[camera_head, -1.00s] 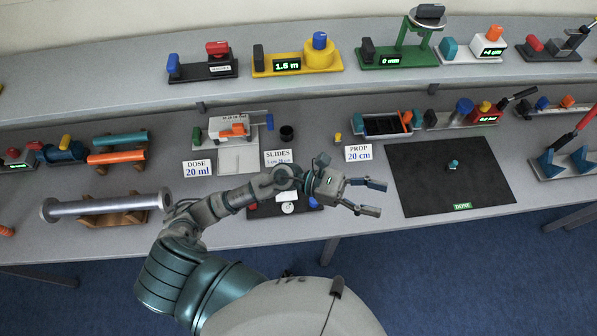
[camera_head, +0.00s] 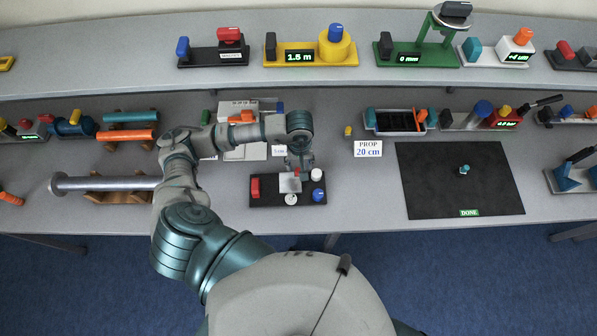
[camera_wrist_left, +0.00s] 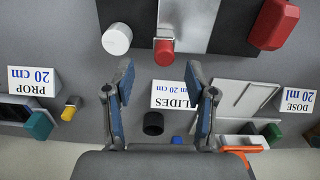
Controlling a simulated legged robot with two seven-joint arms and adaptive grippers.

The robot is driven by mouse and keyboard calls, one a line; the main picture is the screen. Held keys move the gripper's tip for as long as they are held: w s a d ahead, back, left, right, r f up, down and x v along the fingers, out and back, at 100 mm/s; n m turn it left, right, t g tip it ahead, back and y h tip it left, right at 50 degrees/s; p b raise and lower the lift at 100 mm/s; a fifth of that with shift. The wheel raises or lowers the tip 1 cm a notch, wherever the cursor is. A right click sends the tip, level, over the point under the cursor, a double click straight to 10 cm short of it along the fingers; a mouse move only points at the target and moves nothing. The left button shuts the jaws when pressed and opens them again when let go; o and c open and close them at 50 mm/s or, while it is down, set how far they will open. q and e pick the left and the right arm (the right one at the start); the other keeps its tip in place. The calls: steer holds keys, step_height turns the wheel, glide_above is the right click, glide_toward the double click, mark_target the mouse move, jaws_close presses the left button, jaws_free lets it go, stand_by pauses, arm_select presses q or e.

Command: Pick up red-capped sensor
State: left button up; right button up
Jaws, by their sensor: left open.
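A small red cap (camera_wrist_left: 164,52) on a grey stem shows at the top of the left wrist view, between the fingertips in the picture. In the head view the red cap (camera_head: 297,174) is a small spot by a silver plate on a black base (camera_head: 263,201). My left gripper (camera_head: 300,164) hangs over the back of that base, pointing down. In the left wrist view its two blue-padded fingers (camera_wrist_left: 158,70) are apart with nothing held. I cannot tell how far the fingertips are above the cap. My right gripper is not in view.
The base also carries a red block (camera_head: 255,188), a white cylinder (camera_head: 316,174) and a blue knob (camera_head: 318,195). A SLIDES sign (camera_wrist_left: 175,95) and a black cup (camera_wrist_left: 153,123) stand just behind. A black mat (camera_head: 430,190) lies to the right.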

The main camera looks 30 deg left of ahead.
mark_target(298, 170)
arm_select(q)
steer(key=f, duration=0.2)
steer(key=f+p, duration=0.1)
steer(key=f, duration=0.2)
steer(key=shift+a+f, duration=0.35)
jaws_close()
